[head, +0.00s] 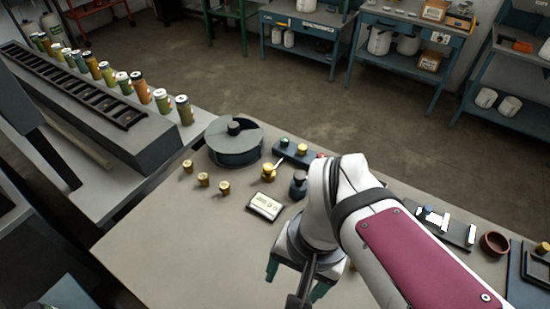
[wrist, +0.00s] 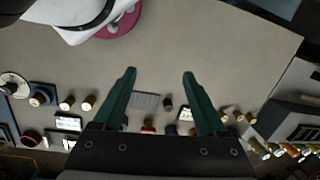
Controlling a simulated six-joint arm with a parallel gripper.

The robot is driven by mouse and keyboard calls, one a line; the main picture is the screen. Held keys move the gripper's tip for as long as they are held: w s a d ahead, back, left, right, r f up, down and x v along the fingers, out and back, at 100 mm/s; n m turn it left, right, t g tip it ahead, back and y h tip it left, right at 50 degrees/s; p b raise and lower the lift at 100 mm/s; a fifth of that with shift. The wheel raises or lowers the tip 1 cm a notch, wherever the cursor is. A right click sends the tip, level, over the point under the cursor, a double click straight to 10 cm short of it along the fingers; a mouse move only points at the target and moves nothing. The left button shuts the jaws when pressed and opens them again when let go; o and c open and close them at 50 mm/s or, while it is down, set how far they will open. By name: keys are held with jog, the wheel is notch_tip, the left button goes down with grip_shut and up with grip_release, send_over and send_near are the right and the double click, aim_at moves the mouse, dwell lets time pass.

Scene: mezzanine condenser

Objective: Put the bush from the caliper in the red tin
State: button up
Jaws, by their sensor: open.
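The red tin (head: 494,243) is a small, round, open reddish-brown vessel at the right of the bench; it also shows at lower left in the wrist view (wrist: 30,137). A dark flat piece with white parts (head: 445,226), possibly the caliper, lies left of the tin. Brass bushes (head: 203,180) stand in a row left of centre, and a brass piece (head: 268,174) stands behind the white-faced device. I cannot tell which bush belongs to the caliper. My gripper (head: 296,280) is open and empty near the bench front; its spread fingers show in the wrist view (wrist: 160,76).
A round grey drum (head: 234,142), a dark block with coloured knobs (head: 298,152) and a white-faced device (head: 265,207) stand on the bench (head: 150,235). My arm hides part of the bench. Its front left is clear.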

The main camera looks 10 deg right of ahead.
jog(key=w+d+f+m+h, duration=0.1)
jog(key=w+d+f+m, duration=0.15)
jog(key=w+m, duration=0.55)
jog(key=w+d+f+m+h, duration=0.1)
jog(key=w+d+f+m, duration=0.3)
jog(key=w, duration=0.7)
jog(key=shift+m, duration=0.5)
jog(key=f, duration=0.9)
jog(key=a+f, duration=0.1)
jog(key=f, duration=0.3)
jog(key=shift+f, duration=0.15)
grip_shut()
